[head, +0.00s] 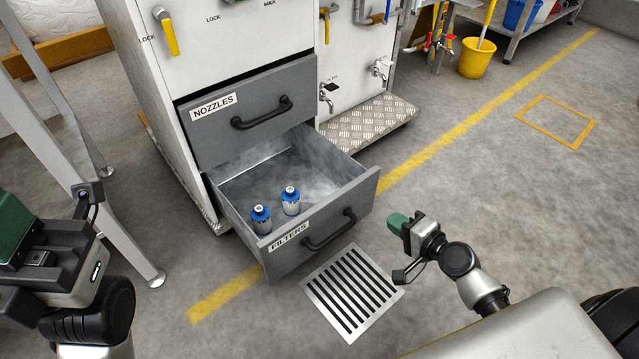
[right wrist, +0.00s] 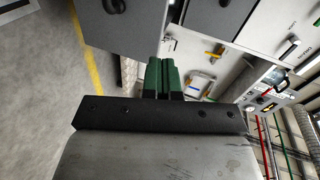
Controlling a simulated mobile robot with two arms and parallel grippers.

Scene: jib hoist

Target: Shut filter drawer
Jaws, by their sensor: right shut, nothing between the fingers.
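The filter drawer (head: 358,192), dark grey and labelled FILTERS, stands pulled out of the cabinet's lower part in the head view. Its black bar handle (head: 329,231) is on the front. Two blue-capped filters (head: 291,201) (head: 261,219) stand upright inside. My right gripper (head: 397,223) is to the right of the drawer front, apart from it, with its green fingers shut and empty. Its fingers also show together in the right wrist view (right wrist: 162,76), with a dark grey front (right wrist: 122,28) beyond them. My left gripper (head: 14,228) is at the left edge, partly cut off.
The NOZZLES drawer (head: 250,113) above is shut. A metal floor grate (head: 352,291) lies below the open drawer's front. A checker-plate step (head: 372,124) is behind it on the right. A grey metal frame leg (head: 137,243) stands at left. Floor at right is clear.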

